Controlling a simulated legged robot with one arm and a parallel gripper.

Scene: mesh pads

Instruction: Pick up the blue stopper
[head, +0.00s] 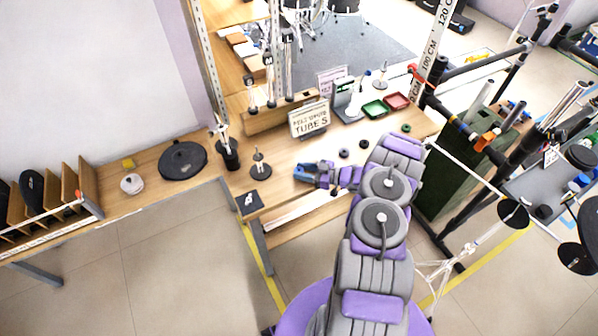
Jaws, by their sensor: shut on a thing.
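My gripper (302,174) is at the end of my grey and purple arm, low over the wooden table, pointing left. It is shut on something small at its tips. Blue shows there, and I take it for the blue stopper, but its outline cannot be told apart from the blue parts of the gripper. No other blue stopper shows on the table.
Small dark stoppers (344,153) and a green one (406,128) lie on the table (283,163). Behind are a "TUBES" sign (310,119), a green tray (375,109) and a red tray (397,101). A black stand (260,168) is left of my gripper.

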